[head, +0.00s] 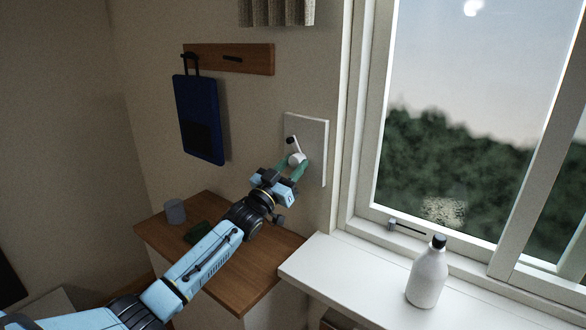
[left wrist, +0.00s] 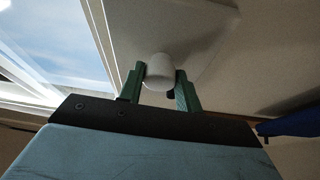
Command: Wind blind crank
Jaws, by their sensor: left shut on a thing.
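The blind crank (head: 296,158) is on a white wall plate (head: 318,135) left of the window. It has a rounded white hub, and a short arm rises from it to a black knob (head: 290,140). My left gripper (head: 295,168) reaches up to it with its green fingers on either side of the hub, shut on it. In the left wrist view, the white rounded hub (left wrist: 160,68) sits between the two green fingertips (left wrist: 160,82). A small dark part shows beside the right finger. My right gripper is in neither view.
A white bottle (head: 427,275) with a black cap stands on the windowsill (head: 330,270). A grey cup (head: 175,211) and a dark green item (head: 200,233) are on the wooden top (head: 262,262) below. A blue bag (head: 198,120) hangs from a wooden rail (head: 228,58).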

